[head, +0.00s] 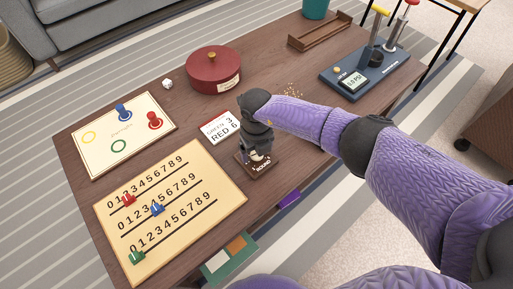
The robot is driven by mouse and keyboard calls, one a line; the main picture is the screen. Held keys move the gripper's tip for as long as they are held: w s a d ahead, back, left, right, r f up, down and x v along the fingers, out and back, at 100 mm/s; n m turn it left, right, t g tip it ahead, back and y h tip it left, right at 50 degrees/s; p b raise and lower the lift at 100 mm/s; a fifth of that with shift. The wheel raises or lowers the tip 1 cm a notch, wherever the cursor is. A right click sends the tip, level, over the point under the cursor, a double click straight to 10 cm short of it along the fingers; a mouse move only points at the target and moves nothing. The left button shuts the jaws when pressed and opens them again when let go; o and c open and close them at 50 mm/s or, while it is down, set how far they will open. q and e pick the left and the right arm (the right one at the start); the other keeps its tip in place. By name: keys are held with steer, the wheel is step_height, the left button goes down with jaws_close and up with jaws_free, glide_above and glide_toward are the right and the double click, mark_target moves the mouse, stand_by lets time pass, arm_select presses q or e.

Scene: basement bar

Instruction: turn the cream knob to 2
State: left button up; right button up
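The cream knob (257,157) shows only in part, on a small dark wooden block (262,171) with the word ROUND on its front. The block stands near the front edge of the brown table. My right gripper (258,152) points down right over the block, with its fingers at the knob. The fingers and wrist cover most of the knob, so I cannot tell whether they are shut on it or which number it points at. My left gripper is not in view.
Left of the block lie a number board (228,200) with colored sliders and a white card (224,127) reading RED 6. A pawn board (97,150), red round box (214,74) and blue lever panel (340,88) stand farther off. A green tray (217,263) juts out in front.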

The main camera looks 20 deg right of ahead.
arm_select(q)
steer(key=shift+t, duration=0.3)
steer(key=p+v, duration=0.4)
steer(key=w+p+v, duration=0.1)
steer(key=p, duration=0.1)
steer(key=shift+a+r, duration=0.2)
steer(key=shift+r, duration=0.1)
arm_select(e)
step_height(320, 180, up, 10)
